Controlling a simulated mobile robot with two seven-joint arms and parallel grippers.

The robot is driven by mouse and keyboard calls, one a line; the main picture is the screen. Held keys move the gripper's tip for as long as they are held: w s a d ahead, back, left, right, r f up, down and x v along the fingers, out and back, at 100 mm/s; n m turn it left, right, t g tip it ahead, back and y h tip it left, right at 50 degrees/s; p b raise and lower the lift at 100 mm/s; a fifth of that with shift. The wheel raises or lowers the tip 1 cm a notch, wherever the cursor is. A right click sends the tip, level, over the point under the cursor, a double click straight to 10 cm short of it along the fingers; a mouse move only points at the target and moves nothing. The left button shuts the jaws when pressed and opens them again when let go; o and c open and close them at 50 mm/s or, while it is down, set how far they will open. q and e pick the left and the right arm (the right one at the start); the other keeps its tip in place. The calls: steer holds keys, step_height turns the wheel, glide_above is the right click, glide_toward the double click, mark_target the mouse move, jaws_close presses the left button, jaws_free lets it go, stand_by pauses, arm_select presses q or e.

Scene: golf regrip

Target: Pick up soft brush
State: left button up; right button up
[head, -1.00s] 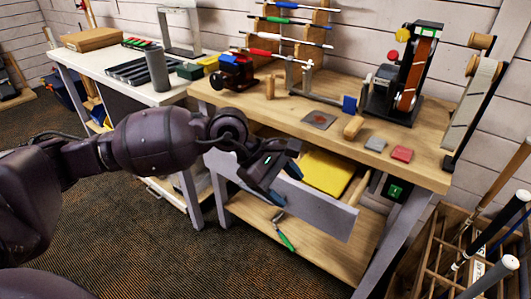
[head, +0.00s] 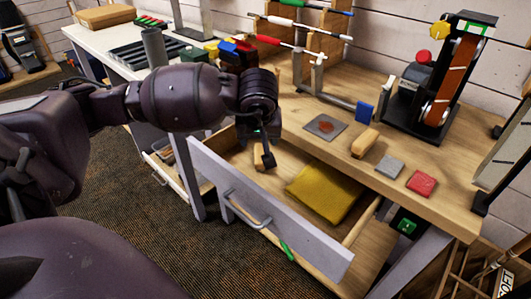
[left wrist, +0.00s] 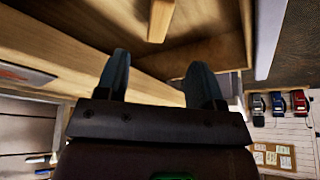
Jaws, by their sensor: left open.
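A light wooden block-shaped piece (head: 258,157), probably the soft brush, lies in the open drawer (head: 270,215), partly hidden by my left gripper (head: 258,148). Bristles cannot be made out. My left gripper reaches down over the drawer, close to this piece. In the left wrist view my left gripper (left wrist: 162,80) has its two dark fingers wide apart with nothing between them. The wooden piece (left wrist: 161,18) shows beyond the fingertips, roughly in line with the gap. My right gripper is not in view.
A yellow cloth (head: 325,192) lies in the drawer's right part. Above it, the wooden bench holds another wooden block (head: 365,142), a grey block (head: 390,167), a red block (head: 421,183) and a belt sander (head: 440,85). The drawer walls and bench edge are close to my gripper.

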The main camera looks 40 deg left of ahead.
arm_select(q)
glide_above(259, 155)
steer(key=s+d, duration=0.2)
steer(key=f, duration=0.2)
steer(key=f+b, duration=0.1)
steer(key=f, duration=0.1)
steer(key=shift+a+f, duration=0.2)
steer(key=shift+f, duration=0.1)
steer(key=shift+w+a+f, duration=0.1)
steer(key=shift+f, duration=0.15)
steer(key=b+x, duration=0.1)
steer(key=x, duration=0.4)
steer(key=shift+w+r, duration=0.1)
steer(key=shift+w, duration=0.1)
steer(key=shift+r, duration=0.15)
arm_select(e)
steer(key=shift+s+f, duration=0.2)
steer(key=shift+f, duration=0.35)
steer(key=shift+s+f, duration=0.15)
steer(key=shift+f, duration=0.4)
arm_select(q)
steer(key=shift+c, duration=0.4)
steer(key=c, duration=1)
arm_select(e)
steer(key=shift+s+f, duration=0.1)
